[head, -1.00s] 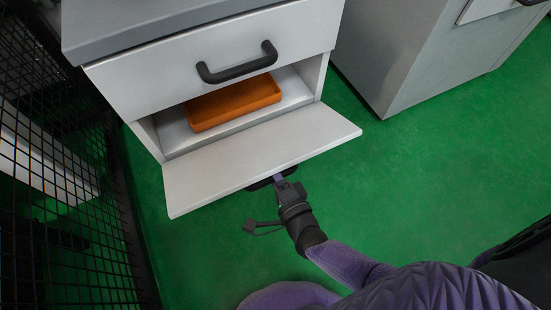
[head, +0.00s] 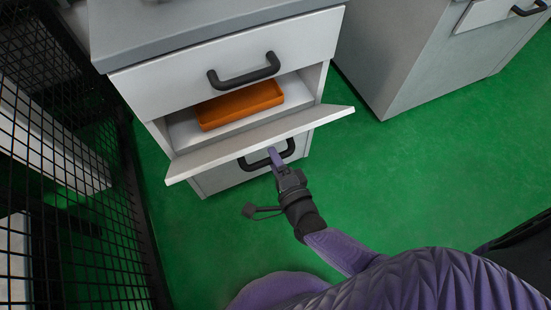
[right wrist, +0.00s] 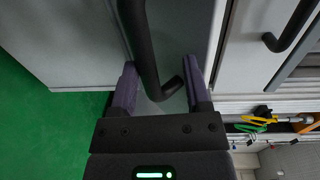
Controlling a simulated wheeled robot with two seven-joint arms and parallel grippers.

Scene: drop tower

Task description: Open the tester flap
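The tester flap (head: 225,151) is a light panel below the open compartment of a grey cabinet. It tilts outward, hinged along its lower edge, and I see it nearly edge-on. A black bar handle (head: 267,157) shows under its free edge, on what looks like its outer face. My right gripper (head: 275,158) is at this handle. In the right wrist view, its two purple fingers (right wrist: 160,90) stand on either side of the handle bar (right wrist: 146,50), with a gap around it. The gripper is open. My left gripper is out of view.
An orange tray (head: 240,104) lies in the compartment. Above it is a closed drawer (head: 170,87) with a black handle (head: 243,74). A black mesh fence (head: 75,180) stands at left, another grey cabinet (head: 400,50) at right. The green floor (head: 430,165) is clear.

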